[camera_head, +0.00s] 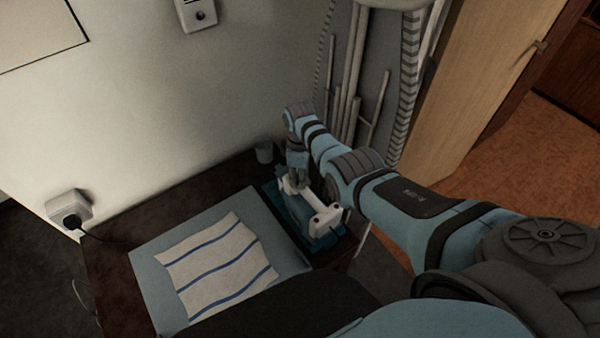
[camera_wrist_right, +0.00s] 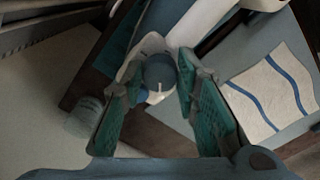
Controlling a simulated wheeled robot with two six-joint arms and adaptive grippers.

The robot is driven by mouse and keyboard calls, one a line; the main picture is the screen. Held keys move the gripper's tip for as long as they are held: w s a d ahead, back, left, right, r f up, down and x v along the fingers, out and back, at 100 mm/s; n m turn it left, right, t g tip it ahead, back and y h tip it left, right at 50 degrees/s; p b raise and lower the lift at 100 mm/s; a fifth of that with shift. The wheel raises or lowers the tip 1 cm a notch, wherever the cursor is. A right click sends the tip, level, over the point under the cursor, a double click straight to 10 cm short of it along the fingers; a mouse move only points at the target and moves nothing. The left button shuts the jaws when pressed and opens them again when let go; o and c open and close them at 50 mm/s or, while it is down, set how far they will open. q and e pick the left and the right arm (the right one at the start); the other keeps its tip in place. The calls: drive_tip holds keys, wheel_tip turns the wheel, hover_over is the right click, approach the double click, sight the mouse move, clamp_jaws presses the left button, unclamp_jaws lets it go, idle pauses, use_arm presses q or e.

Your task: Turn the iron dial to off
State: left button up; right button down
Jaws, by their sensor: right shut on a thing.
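The iron (camera_head: 325,222), white with a blue-teal base, lies at the right end of the dark table. In the right wrist view its white body (camera_wrist_right: 195,22) runs up to the top edge. The blue-grey round dial (camera_wrist_right: 158,72) sits between my right gripper's fingers, which touch or nearly cover its sides. My right gripper (camera_wrist_right: 160,85) is shut on the dial. In the head view my right gripper (camera_head: 298,178) is over the iron's far end and hides the dial. The dial's setting cannot be read. My left gripper is not in view.
A striped cloth (camera_head: 222,262) lies on a light blue board (camera_head: 150,262) left of the iron. A small grey cup (camera_head: 264,152) stands behind the iron by the wall. A plug and cord (camera_head: 72,218) are at the left wall. A wooden door (camera_head: 480,75) is at right.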

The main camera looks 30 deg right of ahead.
drive_tip(key=shift+n, duration=1.5)
drive_tip(key=c, duration=1.2)
unclamp_jaws()
drive_tip(key=shift+c, duration=0.2)
wheel_tip(320, 180, up, 12)
drive_tip(key=shift+w+r, duration=0.1)
drive_tip(key=shift+w, duration=0.05)
